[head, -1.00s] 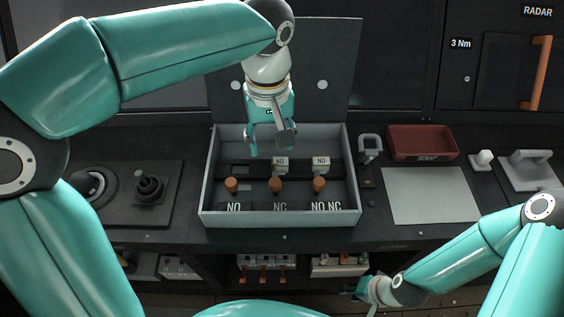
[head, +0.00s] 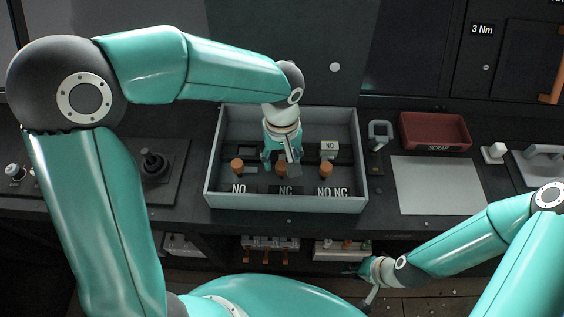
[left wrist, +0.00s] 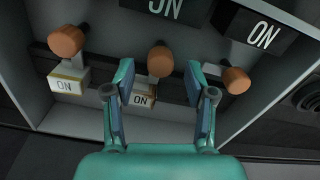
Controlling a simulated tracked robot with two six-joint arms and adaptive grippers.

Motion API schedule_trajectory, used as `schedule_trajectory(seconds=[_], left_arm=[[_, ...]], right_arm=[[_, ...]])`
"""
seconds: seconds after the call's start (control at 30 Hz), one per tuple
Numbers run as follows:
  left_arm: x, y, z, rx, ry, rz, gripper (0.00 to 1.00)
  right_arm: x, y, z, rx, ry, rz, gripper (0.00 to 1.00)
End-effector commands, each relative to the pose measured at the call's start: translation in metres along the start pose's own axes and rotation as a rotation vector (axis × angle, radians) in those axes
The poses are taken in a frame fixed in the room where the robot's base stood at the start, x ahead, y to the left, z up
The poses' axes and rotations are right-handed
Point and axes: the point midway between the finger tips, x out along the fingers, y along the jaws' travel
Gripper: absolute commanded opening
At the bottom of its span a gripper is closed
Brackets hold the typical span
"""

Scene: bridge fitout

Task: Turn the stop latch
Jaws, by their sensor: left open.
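An open grey box (head: 210,190) on the counter holds three orange-brown knobs: left (head: 237,166), middle (head: 281,170) and right (head: 325,168). I cannot tell which part is called the stop latch. My left gripper (head: 282,157) is down inside the box, open, just behind the middle knob. In the left wrist view its fingers (left wrist: 157,85) stand apart on either side of a white "NO" block (left wrist: 143,98), with the middle knob (left wrist: 160,60) just beyond. I cannot tell whether they touch it. My right gripper (head: 367,283) hangs low before the counter; its fingers are unclear.
The box walls surround my left gripper closely. Another white block (head: 329,149) stands behind the right knob. A grey padlock-like piece (head: 380,134), a red scrap tray (head: 435,131) and a pale plate (head: 437,185) lie to the right. A black joystick (head: 154,164) stands left.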

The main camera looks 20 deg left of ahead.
Motion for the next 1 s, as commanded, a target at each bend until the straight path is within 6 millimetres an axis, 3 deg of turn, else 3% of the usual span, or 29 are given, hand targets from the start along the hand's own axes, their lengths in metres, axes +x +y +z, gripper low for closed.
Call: schedule_trajectory(seconds=[0.2, 0.57, 0.87, 1.0], left_arm=[[0.022, 0.0, 0.0, 0.0, -0.001, -0.001, 0.55], [0.025, 0.0, 0.0, 0.0, 0.001, 0.0, 0.54], [0.025, 0.0, 0.0, 0.0, 0.001, 0.0, 0.04], [0.025, 0.0, 0.0, 0.001, 0.001, 0.001, 0.0]], right_arm=[[-0.001, 0.0, 0.0, 0.0, 0.0, 0.0, 0.31], [-0.001, 0.0, 0.0, 0.0, 0.0, 0.0, 0.31], [-0.001, 0.0, 0.0, 0.0, 0.0, 0.0, 0.31], [-0.001, 0.0, 0.0, 0.0, 0.0, 0.0, 0.31]])
